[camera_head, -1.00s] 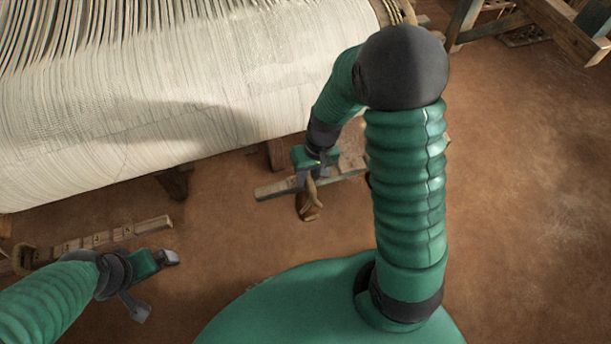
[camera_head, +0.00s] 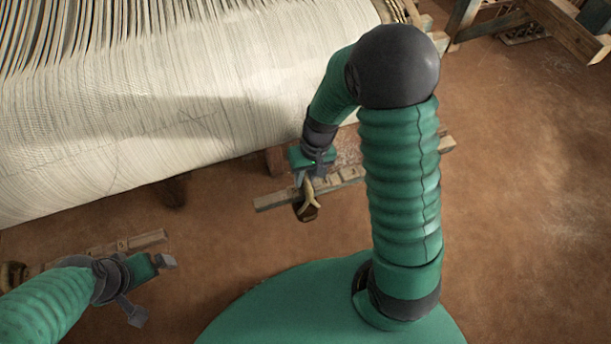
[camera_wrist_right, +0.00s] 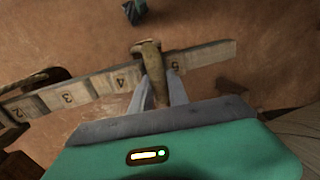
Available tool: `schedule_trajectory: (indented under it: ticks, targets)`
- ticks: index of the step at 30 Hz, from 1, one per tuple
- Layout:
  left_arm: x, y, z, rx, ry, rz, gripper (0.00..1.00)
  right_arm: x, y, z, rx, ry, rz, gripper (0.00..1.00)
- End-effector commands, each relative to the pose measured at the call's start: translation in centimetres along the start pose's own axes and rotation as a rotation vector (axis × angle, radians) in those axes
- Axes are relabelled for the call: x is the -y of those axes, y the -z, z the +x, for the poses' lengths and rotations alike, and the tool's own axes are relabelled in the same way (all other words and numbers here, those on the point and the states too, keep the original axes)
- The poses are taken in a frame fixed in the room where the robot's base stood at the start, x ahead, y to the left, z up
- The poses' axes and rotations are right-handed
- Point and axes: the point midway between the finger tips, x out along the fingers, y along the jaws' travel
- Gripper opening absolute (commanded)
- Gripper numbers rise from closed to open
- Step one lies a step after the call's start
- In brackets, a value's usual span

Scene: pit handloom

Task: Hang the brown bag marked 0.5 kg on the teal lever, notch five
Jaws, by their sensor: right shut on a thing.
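My right gripper (camera_head: 309,188) is shut on the tan upper part (camera_wrist_right: 151,62) of a brown bag (camera_head: 306,213), which hangs below the fingers in the head view. No weight mark is readable on it. The gripper is over a numbered wooden lever (camera_head: 270,201). In the right wrist view the lever (camera_wrist_right: 208,54) shows numbers 2 to 5, and the held part crosses it between the 4 and the 5. I cannot tell whether it rests on the lever. The lever looks grey-brown here, with no clear teal. My left gripper (camera_head: 151,288) is open and empty at lower left.
A second wooden lever (camera_head: 120,246) lies behind my left gripper. A dark brown looped thing (camera_wrist_right: 38,80) is at the lever's 2-3 end in the wrist view. The loom's white warp (camera_head: 150,120) stands behind. The earth floor (camera_head: 520,220) at right is clear.

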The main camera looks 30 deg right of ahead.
Motion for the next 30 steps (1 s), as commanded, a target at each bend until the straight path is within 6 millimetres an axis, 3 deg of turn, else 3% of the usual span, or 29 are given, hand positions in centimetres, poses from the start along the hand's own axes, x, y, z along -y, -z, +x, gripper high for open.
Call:
schedule_trajectory:
  ticks: [21, 22, 27, 30]
  targets:
    - [0.00, -0.01, 0.12, 0.000, 0.000, 0.000, 1.00, -0.05, 0.03, 0.51, 0.000, 0.000, -0.001, 0.00]
    - [0.00, -0.01, 0.13, 0.000, 0.000, 0.000, 1.00, -0.05, 0.03, 0.52, 0.000, 0.000, -0.001, 0.22]
    - [0.00, -0.01, 0.13, 0.000, 0.000, 0.000, 1.00, -0.07, 0.03, 0.52, 0.000, 0.000, -0.001, 0.44]
    - [0.00, -0.01, 0.13, 0.000, 0.000, 0.000, 1.00, -0.13, 0.02, 0.49, -0.001, -0.001, -0.001, 0.46]
